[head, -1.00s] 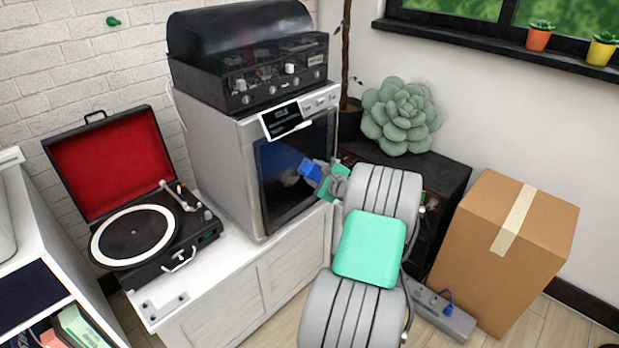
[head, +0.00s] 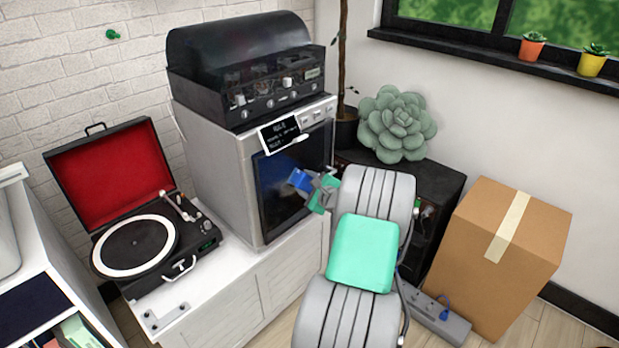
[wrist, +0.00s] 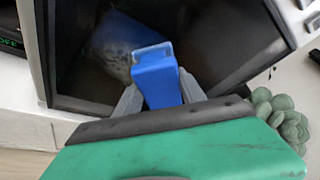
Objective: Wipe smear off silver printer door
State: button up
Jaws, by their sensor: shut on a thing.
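The silver printer (head: 215,165) stands on a white cabinet, its dark glossy door (head: 275,205) facing my arm. In the wrist view the door (wrist: 215,45) fills the upper middle, with a pale, streaky smear (wrist: 112,42) left of the blue block. My gripper (head: 318,190) is in front of the door and shut on a blue block (head: 299,180). The block also shows between the two grey fingers (wrist: 155,78), its far end toward the door. I cannot tell whether it touches the glass. The block hides part of the door.
A black machine (head: 245,75) sits on the printer. An open record player (head: 135,240) stands to its left on the white cabinet (head: 235,310). A large succulent (head: 398,125) on a black cabinet, a cardboard box (head: 500,260) and a power strip (head: 440,318) are at right.

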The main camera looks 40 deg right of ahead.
aim_at(291, 183)
jog(key=shift+a+r+p, duration=0.1)
jog(key=shift+a+p, duration=1.7)
jog(key=shift+a, duration=2.1)
jog(key=shift+a+r+p, duration=0.1)
jog(key=shift+r+p, duration=0.75)
jog(key=shift+r, duration=0.1)
jog(key=shift+d+f, duration=0.15)
jog(key=shift+d, duration=0.15)
jog(key=d+b, duration=0.1)
jog(key=d, duration=0.1)
jog(key=shift+d+f, duration=0.1)
jog(key=shift+d, duration=0.25)
jog(key=shift+w+d+b, duration=0.2)
jog(key=shift+d+b, duration=1)
jog(key=shift+d, duration=3.2)
jog(key=s, duration=0.6)
jog(key=shift+p, duration=0.4)
